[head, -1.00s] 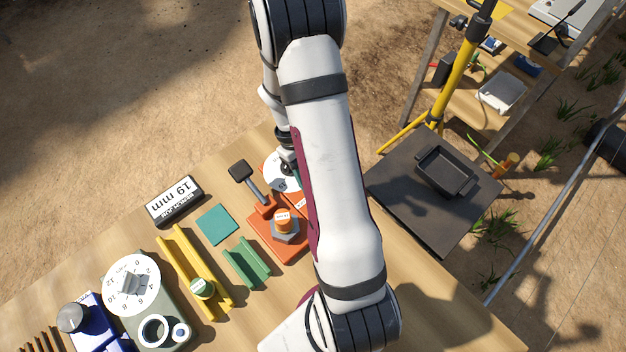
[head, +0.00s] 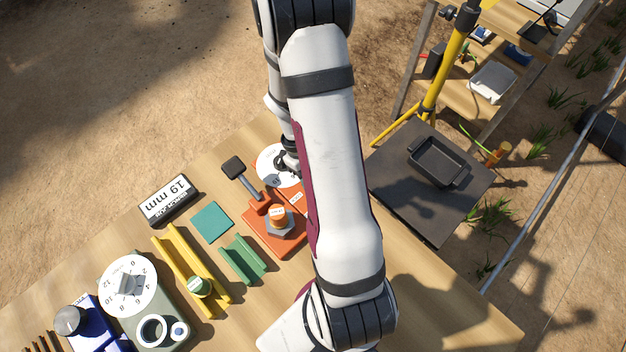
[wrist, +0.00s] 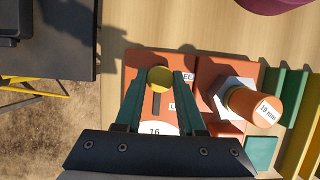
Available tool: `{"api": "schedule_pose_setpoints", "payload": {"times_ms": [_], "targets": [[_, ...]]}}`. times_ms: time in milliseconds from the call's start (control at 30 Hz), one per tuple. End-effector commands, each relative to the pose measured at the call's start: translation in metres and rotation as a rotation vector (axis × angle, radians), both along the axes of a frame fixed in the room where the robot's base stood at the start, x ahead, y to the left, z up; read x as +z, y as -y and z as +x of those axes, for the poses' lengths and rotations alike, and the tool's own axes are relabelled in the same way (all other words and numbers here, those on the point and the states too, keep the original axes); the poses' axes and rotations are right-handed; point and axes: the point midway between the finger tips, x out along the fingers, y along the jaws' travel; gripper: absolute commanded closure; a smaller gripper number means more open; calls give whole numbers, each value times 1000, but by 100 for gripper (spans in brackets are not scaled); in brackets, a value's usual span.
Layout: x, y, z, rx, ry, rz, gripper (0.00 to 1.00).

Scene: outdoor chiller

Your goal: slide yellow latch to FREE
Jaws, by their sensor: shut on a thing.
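The yellow latch (wrist: 160,77) is a round knob on an orange plate (wrist: 143,62) in the wrist view. It sits at the upper end of a dark slot in that plate. My gripper (wrist: 159,84) has a teal finger on either side of the knob and is shut on it. Lettering beside the slot is partly covered by the right finger, so I cannot read FREE. In the head view the latch is hidden behind my arm.
An orange base with a hex nut and orange cap (head: 278,216) stands close beside the latch plate, with a black-headed lever (head: 234,166). A green channel block (head: 243,260) and teal square (head: 212,222) lie nearby. A dark tray (head: 437,160) sits right, on a separate stand.

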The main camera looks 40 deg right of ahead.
Motion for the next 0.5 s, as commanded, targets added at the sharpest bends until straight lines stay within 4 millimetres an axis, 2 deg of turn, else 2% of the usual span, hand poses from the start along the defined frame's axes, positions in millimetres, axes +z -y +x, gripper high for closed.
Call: {"api": "schedule_pose_setpoints", "payload": {"times_ms": [200, 233, 367, 500], "targets": [[0, 1, -4, 0, -12, 1, 100], [0, 1, -4, 1, -12, 1, 56], [0, 0, -4, 0, -10, 1, 33], [0, 0, -3, 0, -9, 1, 31]]}}
